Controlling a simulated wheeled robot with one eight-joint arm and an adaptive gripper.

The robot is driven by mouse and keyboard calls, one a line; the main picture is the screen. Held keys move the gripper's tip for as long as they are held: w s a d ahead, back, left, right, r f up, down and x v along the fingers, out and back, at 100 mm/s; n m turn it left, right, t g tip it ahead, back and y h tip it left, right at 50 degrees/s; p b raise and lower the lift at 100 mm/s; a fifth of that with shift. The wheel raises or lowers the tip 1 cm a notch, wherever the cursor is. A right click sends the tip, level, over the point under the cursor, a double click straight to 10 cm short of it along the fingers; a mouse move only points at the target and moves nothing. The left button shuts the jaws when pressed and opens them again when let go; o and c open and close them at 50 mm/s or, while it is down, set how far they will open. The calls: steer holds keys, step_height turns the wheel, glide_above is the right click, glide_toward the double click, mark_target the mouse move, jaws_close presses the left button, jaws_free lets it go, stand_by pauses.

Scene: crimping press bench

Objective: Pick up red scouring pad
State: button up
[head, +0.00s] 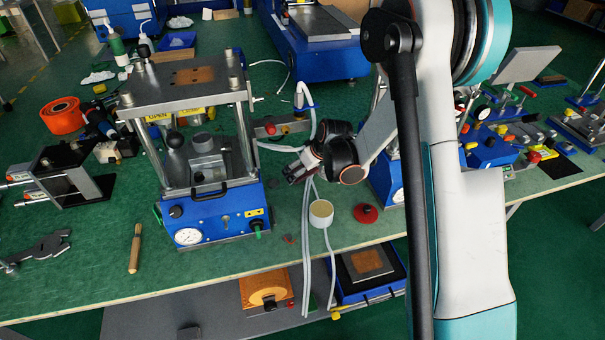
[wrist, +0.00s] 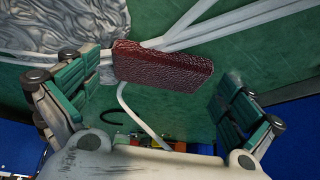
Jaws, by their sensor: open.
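The red scouring pad (wrist: 162,67) shows in the wrist view as a dark red, rough-textured block above the middle of the picture. It lies between the two green-padded fingers of my gripper (wrist: 160,88), near the left fingertip, with a clear gap to the right finger. My gripper is open, and I cannot tell whether the left finger touches the pad. In the head view my gripper (head: 298,171) is over the bench, right of the blue press. I cannot make out the pad for sure in the head view.
The blue press (head: 215,222) stands left of my gripper. Pale hoses (head: 306,250) run down over the bench edge. A white round cup (head: 321,211) and a red disc (head: 366,213) sit near the front edge. A crumpled grey-white thing (wrist: 60,25) lies beside the pad.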

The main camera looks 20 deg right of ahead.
steer(key=c, duration=0.7)
steer(key=shift+c, duration=0.3)
steer(key=shift+r+p, duration=0.6)
steer(key=shift+r, duration=0.2)
steer(key=s+d, duration=0.1)
steer(key=s, duration=0.1)
steer(key=s+d+p, duration=0.1)
steer(key=s, duration=0.2)
steer(key=s+d+p, duration=0.1)
steer(key=s, duration=0.1)
steer(key=shift+s+d+r, duration=0.1)
steer(key=shift+s+r, duration=0.15)
steer(key=shift+r, duration=0.1)
step_height(320, 180, up, 13)
steer(key=p, duration=0.4)
steer(key=shift+p, duration=0.3)
steer(key=shift+f, duration=0.2)
steer(key=shift+c, duration=0.6)
